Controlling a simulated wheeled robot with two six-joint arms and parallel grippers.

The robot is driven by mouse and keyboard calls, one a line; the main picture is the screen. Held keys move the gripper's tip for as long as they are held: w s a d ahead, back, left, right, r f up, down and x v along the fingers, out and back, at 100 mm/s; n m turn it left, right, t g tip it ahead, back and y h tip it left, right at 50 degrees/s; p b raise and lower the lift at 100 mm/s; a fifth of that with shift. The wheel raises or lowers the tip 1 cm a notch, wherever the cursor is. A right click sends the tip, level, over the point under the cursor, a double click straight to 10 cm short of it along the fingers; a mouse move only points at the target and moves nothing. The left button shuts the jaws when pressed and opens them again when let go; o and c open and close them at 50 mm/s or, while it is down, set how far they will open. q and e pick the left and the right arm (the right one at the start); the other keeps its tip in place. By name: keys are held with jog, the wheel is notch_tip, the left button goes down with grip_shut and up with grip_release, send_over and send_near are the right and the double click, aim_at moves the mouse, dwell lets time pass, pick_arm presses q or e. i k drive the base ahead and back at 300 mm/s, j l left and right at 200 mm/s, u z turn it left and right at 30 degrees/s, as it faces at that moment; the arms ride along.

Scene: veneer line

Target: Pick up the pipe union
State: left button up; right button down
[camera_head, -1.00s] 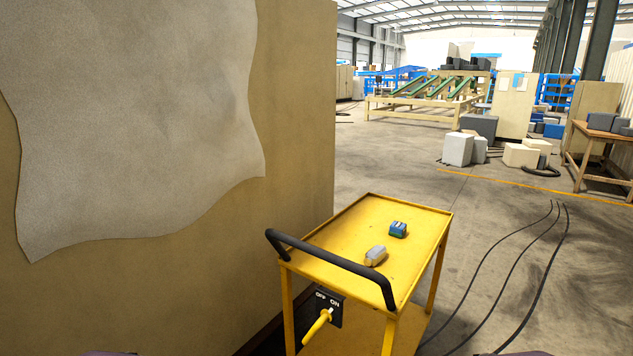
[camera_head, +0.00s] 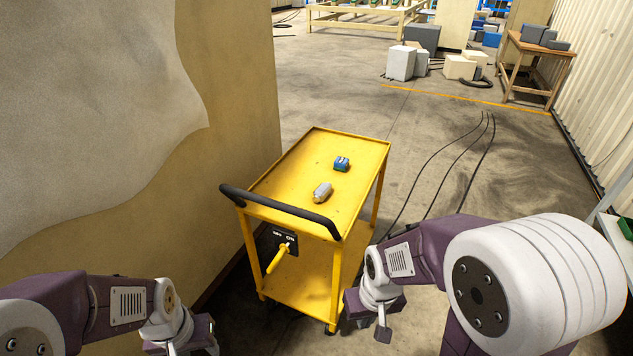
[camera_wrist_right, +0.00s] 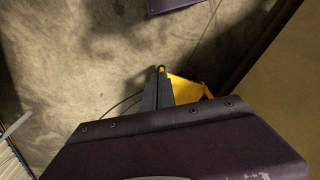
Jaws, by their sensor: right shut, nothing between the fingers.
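A small grey metal piece with a tan side (camera_head: 322,192), which looks like the pipe union, lies on the top of the yellow cart (camera_head: 283,178), near its black handle. My right gripper (camera_head: 383,334) is low, to the right of the cart, apart from the piece. In the right wrist view its fingers (camera_wrist_right: 159,88) are together with nothing between them; a yellow part of the cart shows behind them. My left gripper (camera_head: 208,346) is at the bottom edge, left of the cart, partly cut off; its jaws are not clear.
The black handle (camera_head: 280,212) crosses the cart's near end, above a yellow lever (camera_head: 277,258). A tan panel (camera_head: 235,80) stands at left. Cables (camera_head: 440,155) lie on open floor at right.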

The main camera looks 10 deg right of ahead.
aim_at(319, 195)
jog(key=l+u, duration=0.25)
jog(key=l, duration=0.25)
jog(key=i+l+u, duration=0.25)
jog(key=l, duration=0.15)
jog(key=i+l+u, duration=0.1)
jog(key=l+u, duration=0.2)
jog(key=i+l+u, duration=0.1)
jog(key=l+u, duration=0.15)
jog(key=l, duration=0.35)
jog(key=i+l+u, duration=0.1)
jog(key=l+u, duration=0.2)
jog(key=l, duration=0.15)
jog(key=i+l+u, duration=0.2)
jog(key=k+l, duration=0.05)
